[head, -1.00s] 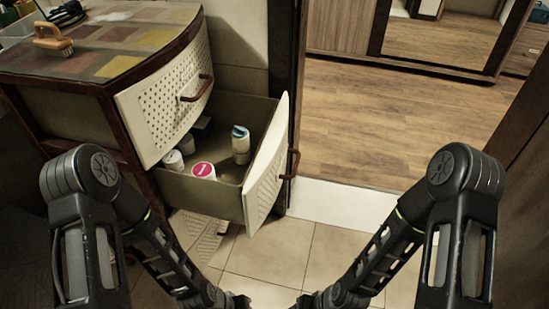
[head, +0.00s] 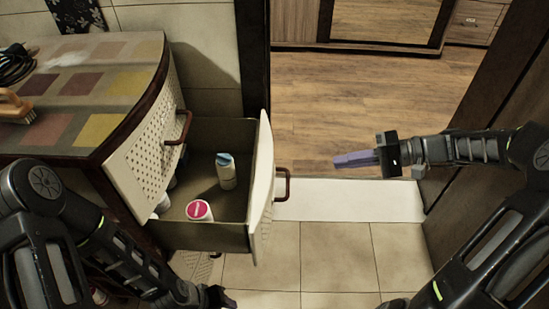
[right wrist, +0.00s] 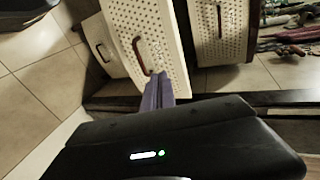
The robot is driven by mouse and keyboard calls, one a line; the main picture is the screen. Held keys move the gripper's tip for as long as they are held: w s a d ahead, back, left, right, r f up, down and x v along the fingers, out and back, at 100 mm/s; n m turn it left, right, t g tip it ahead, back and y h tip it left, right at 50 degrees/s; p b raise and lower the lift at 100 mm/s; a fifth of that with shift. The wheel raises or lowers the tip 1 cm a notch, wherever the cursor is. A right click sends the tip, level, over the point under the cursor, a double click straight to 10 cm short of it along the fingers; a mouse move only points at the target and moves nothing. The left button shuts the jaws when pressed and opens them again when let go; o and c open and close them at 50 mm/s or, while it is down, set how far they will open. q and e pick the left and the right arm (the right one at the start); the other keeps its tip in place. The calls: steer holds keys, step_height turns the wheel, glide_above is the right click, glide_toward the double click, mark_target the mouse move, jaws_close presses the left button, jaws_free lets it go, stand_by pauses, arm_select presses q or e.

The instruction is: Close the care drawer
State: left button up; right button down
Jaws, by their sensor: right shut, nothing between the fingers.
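The open drawer (head: 205,236) sticks out of the cabinet, with a pale front panel (head: 262,165) and a brown handle (head: 283,185). A white bottle with a blue top (head: 226,171) and a white jar with a pink lid (head: 199,210) are inside. My right gripper (head: 338,161), with purple fingers, is shut and empty, to the right of the handle and apart from it. In the right wrist view its fingers (right wrist: 157,90) point toward the perforated drawer front (right wrist: 155,30). My left gripper (head: 222,298) is low, below the drawer; its finger opening is unclear.
The upper drawer (head: 150,150) looks shut. A brush (head: 14,108) and a dark cable (head: 14,64) lie on the cabinet top (head: 120,55). A doorway with a white threshold (head: 350,200) is behind my right gripper. The tiled floor (head: 330,250) in front is clear.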

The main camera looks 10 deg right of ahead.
steer(key=shift+s+a+r+n+y, duration=0.35)
steer(key=shift+s+r+n+y, duration=0.15)
steer(key=shift+s+r+n, duration=0.15)
steer(key=shift+r+b+x, duration=0.15)
steer(key=shift+b+x, duration=0.15)
steer(key=shift+x, duration=2)
steer(key=shift+r+b+x, duration=0.15)
steer(key=shift+b+x, duration=0.1)
steer(key=shift+x, duration=2.1)
steer(key=shift+r+b+x, duration=0.15)
steer(key=shift+b+x, duration=0.15)
steer(key=shift+x, duration=2)
steer(key=shift+s+a, duration=0.15)
steer(key=shift+a, duration=0.1)
